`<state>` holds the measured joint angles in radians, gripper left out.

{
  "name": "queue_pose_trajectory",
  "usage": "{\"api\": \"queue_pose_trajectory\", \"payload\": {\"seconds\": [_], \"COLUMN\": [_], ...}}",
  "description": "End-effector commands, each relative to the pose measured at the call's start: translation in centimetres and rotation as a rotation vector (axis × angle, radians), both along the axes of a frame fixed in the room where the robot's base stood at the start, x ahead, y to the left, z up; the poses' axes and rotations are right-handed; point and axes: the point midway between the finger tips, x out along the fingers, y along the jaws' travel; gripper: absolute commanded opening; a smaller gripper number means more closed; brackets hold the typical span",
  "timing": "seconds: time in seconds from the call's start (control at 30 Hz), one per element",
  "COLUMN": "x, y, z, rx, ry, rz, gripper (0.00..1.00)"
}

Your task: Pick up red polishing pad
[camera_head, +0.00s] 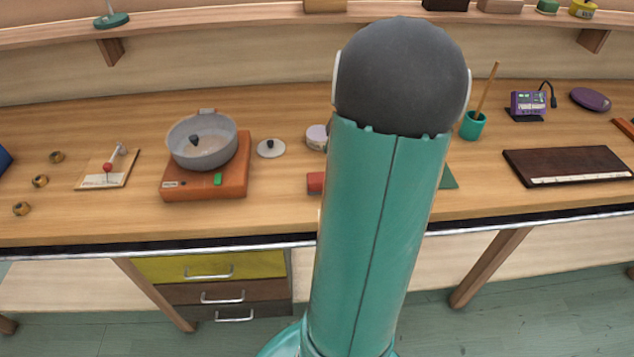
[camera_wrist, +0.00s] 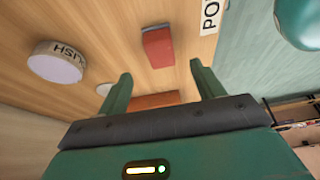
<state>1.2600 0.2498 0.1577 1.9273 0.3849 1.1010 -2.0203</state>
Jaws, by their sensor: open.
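The red polishing pad (camera_head: 315,183) lies on the wooden bench, partly hidden behind my arm in the head view. In the wrist view the whole red block (camera_wrist: 157,47) shows, resting on the wood. My gripper (camera_wrist: 159,68) is open, with its two green fingers spread apart and nothing held between them. In the picture the pad appears just beyond the fingertips, roughly centred between them. The fingers do not appear to touch it. My arm hides the gripper in the head view.
A round polish tin (camera_head: 316,136) and a small lid (camera_head: 271,149) stand near the pad. An orange hot plate (camera_head: 235,180) with a grey pan (camera_head: 203,150) is to the left. The wrist view shows a white label (camera_wrist: 209,16) beside the pad. Bare wood surrounds the pad.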

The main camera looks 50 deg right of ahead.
Motion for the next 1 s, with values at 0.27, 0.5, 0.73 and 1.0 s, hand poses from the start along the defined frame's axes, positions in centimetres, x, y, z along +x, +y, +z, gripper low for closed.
{"api": "queue_pose_trajectory", "payload": {"seconds": [0.27, 0.5, 0.73, 1.0], "x": [1.1, 2.0, 2.6, 2.6], "y": [1.0, 2.1, 2.5, 2.4], "z": [-2.9, -5.9, -7.6, -7.5], "rx": [0.001, 0.004, 0.0, -0.001], "ry": [0.0, 0.001, 0.0, -0.001], "rz": [0.004, 0.006, 0.005, 0.005], "gripper": [0.67, 0.67, 0.67, 0.48]}}
